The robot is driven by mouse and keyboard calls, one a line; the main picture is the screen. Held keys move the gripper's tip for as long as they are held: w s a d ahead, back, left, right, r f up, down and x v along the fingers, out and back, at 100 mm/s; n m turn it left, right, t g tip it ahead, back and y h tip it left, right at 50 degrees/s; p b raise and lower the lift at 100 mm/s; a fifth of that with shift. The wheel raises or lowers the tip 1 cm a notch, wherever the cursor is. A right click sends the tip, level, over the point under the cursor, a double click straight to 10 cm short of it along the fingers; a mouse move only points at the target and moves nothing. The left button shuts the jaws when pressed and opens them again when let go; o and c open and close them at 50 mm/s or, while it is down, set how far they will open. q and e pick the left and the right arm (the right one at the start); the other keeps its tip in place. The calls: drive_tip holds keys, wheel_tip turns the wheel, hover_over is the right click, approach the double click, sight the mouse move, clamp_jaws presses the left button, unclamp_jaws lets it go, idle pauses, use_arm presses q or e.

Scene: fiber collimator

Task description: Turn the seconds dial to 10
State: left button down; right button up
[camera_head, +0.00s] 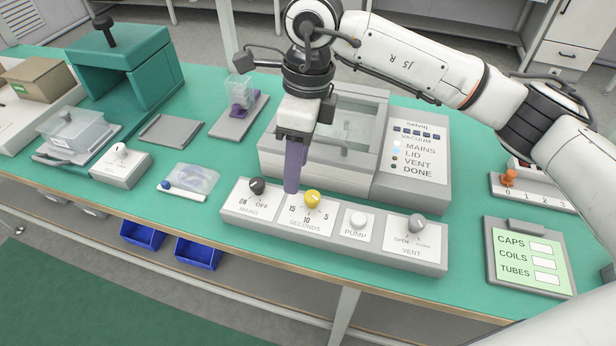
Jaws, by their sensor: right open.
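The yellow seconds dial (312,197) sits on the long grey control panel (262,237), above printed marks 15, 10 and 5. I cannot tell which mark it points at. My right gripper (291,190) comes down from above, its purple fingers just left of the dial and near the panel's back edge. It holds nothing that I can see. The gap between its fingers is hidden from this angle, and I cannot tell whether a finger touches the dial. My left gripper is not in view.
The panel also bears a black mains knob (257,186), a white pump button (358,220) and a grey vent knob (417,224). A vacuum unit (412,180) stands behind. A caps, coils and tubes board (495,272) lies to the right. Green table shows between them.

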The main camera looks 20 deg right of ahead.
sight(312, 196)
drive_tip(key=shift+h, duration=0.7)
drive_tip(key=d+f, duration=0.1)
drive_tip(key=f, duration=0.2)
drive_tip(key=d+f+p, duration=0.1)
drive_tip(key=f, duration=0.2)
drive_tip(key=w+d+f, duration=0.1)
drive_tip(key=f, duration=0.2)
drive_tip(key=shift+d+f, duration=0.1)
drive_tip(key=shift+f, duration=0.1)
drive_tip(key=shift+c, duration=0.6)
drive_tip(key=c, duration=0.9)
drive_tip(key=shift+c, duration=0.2)
